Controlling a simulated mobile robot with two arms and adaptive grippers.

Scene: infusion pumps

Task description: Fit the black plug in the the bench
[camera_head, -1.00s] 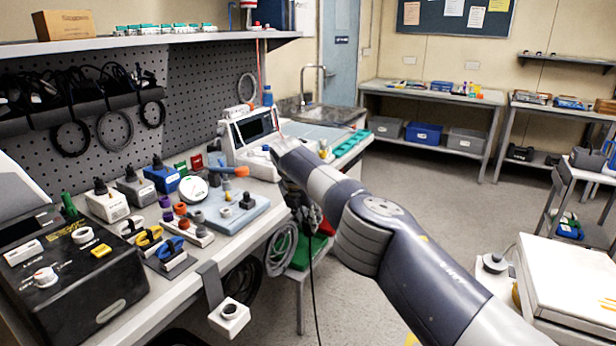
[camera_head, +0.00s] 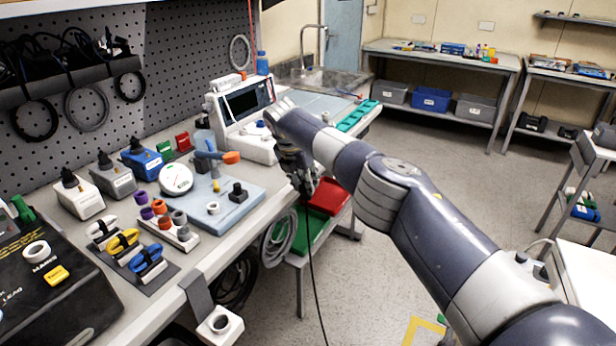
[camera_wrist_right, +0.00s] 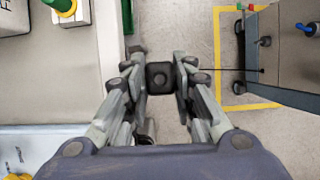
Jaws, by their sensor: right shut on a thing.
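My right gripper (camera_head: 304,196) hangs at the front edge of the bench (camera_head: 245,215), beside the white monitor. In the right wrist view its fingers (camera_wrist_right: 160,80) are shut on a black square plug (camera_wrist_right: 160,76) with a round dark centre. In the head view the plug is hidden or too small to tell, and a thin black cable (camera_head: 312,262) hangs below the gripper. In the wrist view the plug is over the floor, just right of the bench edge (camera_wrist_right: 110,50). My left gripper is not in view.
A white socket block (camera_head: 220,325) juts from the bench front on a bracket. A blue-grey board (camera_head: 235,212) holds a white ring and a black block (camera_head: 237,192). The white monitor (camera_head: 242,115) stands behind. Red and green trays (camera_head: 328,197) sit low beside the bench.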

